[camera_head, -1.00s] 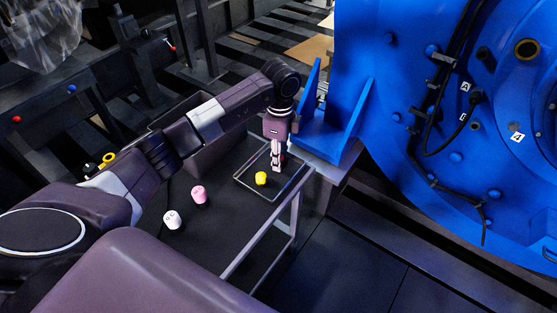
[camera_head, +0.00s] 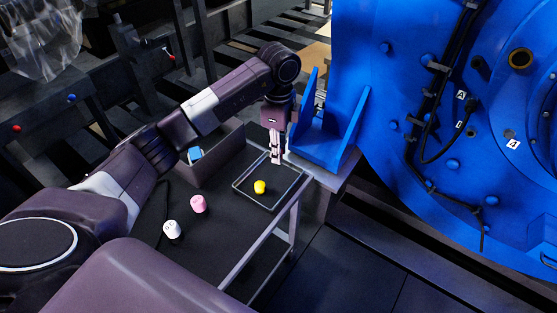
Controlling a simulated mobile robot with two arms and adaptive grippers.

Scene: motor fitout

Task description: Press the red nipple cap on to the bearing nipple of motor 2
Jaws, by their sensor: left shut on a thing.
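My left gripper (camera_head: 276,158) points down over the back edge of a small dark tray (camera_head: 251,203). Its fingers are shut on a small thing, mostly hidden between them. I take it for the red nipple cap, as no other red cap shows on the table. A yellow cap (camera_head: 260,187) stays in the tray, apart from the fingers. A large blue motor (camera_head: 400,80) fills the right side. Its label is too small to read surely, so I cannot tell whether it is motor 2. I cannot pick out its bearing nipple. My right gripper is not in view.
A pink cap (camera_head: 198,204) and a white cap (camera_head: 172,229) stand on the dark table (camera_head: 215,245). A blue bracket (camera_head: 325,140) stands just right of my gripper. Black cables (camera_head: 432,120) run down the motor's face.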

